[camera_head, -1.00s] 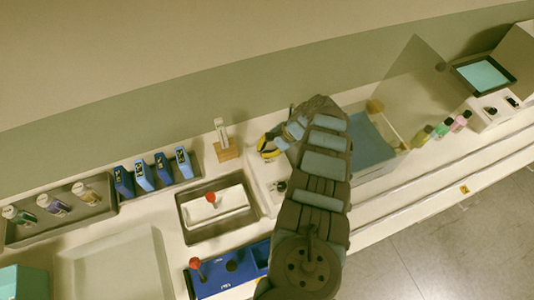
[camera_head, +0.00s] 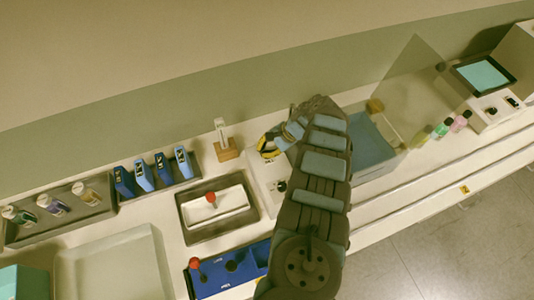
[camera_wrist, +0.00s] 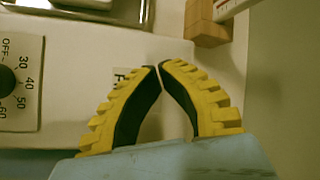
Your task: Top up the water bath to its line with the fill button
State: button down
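A white control panel (camera_head: 258,178) with a dark dial (camera_wrist: 8,82) marked OFF and 30 to 60 lies under my gripper (camera_head: 267,146). In the wrist view, my gripper (camera_wrist: 159,66) has its yellow-and-black fingertips together, with nothing between them. The tips are over or beside a small label (camera_wrist: 124,78) starting with F; the rest of it and any button there are hidden. A metal-rimmed basin (camera_head: 190,238) with a white insert and red knob is left of the panel. A blue tub (camera_head: 372,148) is to the right, partly behind my arm. I cannot make out a water line.
A wooden block (camera_wrist: 207,22) with an upright scale stands close to my gripper. A clear upright pane (camera_head: 415,85) rises by the blue tub. Blue boxes (camera_head: 144,177), bottles (camera_head: 53,204) in a tray and a blue rack (camera_head: 212,285) stand to the left.

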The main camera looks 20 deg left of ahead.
jog(key=shift+r+p, duration=0.75)
jog(key=shift+r, duration=0.1)
notch_tip(320, 180, up, 5)
jog(key=p, duration=0.4)
jog(key=shift+p, duration=0.3)
dwell(0.4)
